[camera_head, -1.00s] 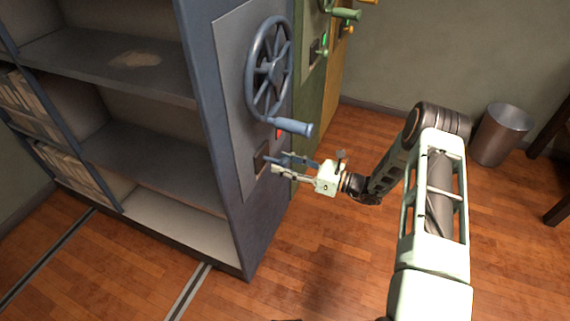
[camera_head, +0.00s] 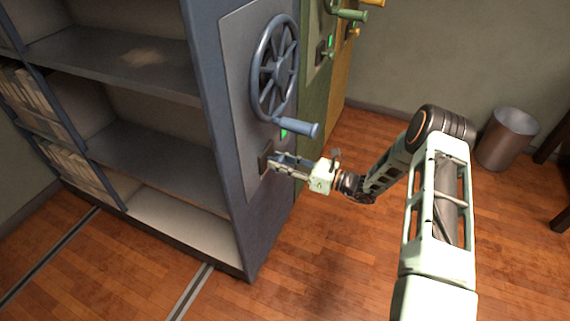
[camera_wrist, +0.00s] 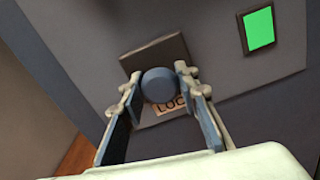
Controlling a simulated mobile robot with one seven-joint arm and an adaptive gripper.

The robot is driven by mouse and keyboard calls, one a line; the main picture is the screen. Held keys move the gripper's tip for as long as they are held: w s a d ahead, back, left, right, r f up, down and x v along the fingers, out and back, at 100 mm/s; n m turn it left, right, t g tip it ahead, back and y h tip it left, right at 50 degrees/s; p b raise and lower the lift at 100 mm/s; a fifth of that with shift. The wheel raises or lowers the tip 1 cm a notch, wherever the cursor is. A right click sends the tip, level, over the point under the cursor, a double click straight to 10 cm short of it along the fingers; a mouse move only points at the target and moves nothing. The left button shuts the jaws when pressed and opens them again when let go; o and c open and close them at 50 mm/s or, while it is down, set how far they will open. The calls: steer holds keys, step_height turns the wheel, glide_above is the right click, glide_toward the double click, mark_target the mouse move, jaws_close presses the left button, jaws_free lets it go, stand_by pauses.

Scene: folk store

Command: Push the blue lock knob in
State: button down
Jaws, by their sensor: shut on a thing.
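The blue lock knob (camera_wrist: 160,88) sits on a dark square plate (camera_wrist: 152,56) on the side panel of the blue shelf unit. A label (camera_wrist: 170,106) reading "LOC" is partly hidden below it. My gripper (camera_wrist: 159,92) has its fingers on both sides of the knob, shut on it. In the head view my gripper (camera_head: 272,160) reaches the dark plate (camera_head: 265,158) at the panel, and the knob is hidden between the fingers. A green indicator (camera_wrist: 258,28) is lit beside the plate; it also shows in the head view (camera_head: 284,133).
A blue handwheel (camera_head: 274,68) with a protruding handle (camera_head: 299,129) is just above my gripper. Green and yellow units with similar handles stand behind. Floor rails (camera_head: 187,294) run in front of the shelves. A metal bin (camera_head: 508,138) stands at the right.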

steer(key=c, duration=1.5)
jaws_free()
steer(key=shift+a, duration=0.2)
steer(key=shift+o, duration=0.2)
steer(key=shift+d, duration=0.15)
steer(key=v, duration=1.1)
steer(key=shift+d, duration=0.4)
steer(key=shift+s, duration=0.1)
